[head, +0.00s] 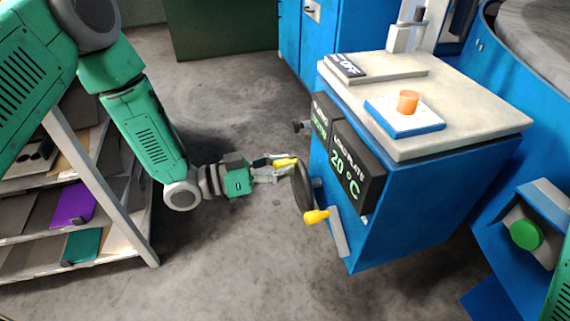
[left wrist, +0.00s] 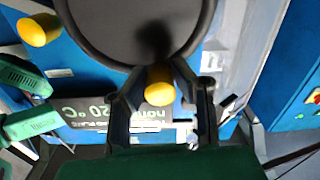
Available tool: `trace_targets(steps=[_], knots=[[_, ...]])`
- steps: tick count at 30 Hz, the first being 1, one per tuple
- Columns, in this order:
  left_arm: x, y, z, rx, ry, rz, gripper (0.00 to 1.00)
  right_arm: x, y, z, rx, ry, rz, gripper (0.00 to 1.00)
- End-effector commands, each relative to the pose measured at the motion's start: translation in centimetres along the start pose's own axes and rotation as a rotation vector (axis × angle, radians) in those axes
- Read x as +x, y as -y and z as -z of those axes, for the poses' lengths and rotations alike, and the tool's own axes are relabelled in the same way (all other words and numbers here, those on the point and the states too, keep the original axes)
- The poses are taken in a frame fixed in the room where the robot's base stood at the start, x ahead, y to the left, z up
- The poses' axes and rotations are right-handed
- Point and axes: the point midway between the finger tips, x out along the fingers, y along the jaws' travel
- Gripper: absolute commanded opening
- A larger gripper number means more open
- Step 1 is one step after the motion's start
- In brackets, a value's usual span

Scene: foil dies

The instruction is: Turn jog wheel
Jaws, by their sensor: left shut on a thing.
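The jog wheel (head: 303,187) is a dark disc on the left side of the blue cabinet, seen nearly edge-on, with two yellow knobs. My left gripper (head: 284,168) reaches it from the left at the upper knob (head: 286,162). In the left wrist view the wheel (left wrist: 130,28) fills the top, and that knob (left wrist: 160,85) sits between the two fingers of my left gripper (left wrist: 160,92), which are shut on it. The other knob (head: 316,216) is lower and free; it also shows in the left wrist view (left wrist: 38,30). My right gripper is not in view.
The blue cabinet (head: 430,205) has a dark display (head: 357,170) reading 20 °C and an orange button (head: 408,102) on top. A shelf rack (head: 100,225) with purple and teal pieces stands at the left. Grey floor (head: 220,270) lies open between.

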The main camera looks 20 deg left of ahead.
Motion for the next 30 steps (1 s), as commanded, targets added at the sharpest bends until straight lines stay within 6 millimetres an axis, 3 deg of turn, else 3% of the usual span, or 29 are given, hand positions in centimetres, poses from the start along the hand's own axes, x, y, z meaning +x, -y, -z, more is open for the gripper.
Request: trace_targets(steps=[18, 30], knots=[[-0.3, 3.4, -1.7, -0.544, 0.004, 0.010, 0.00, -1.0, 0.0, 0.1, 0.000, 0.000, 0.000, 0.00], [-0.4, 4.2, -2.5, -0.719, 0.005, 0.011, 0.00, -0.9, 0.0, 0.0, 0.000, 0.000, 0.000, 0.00]])
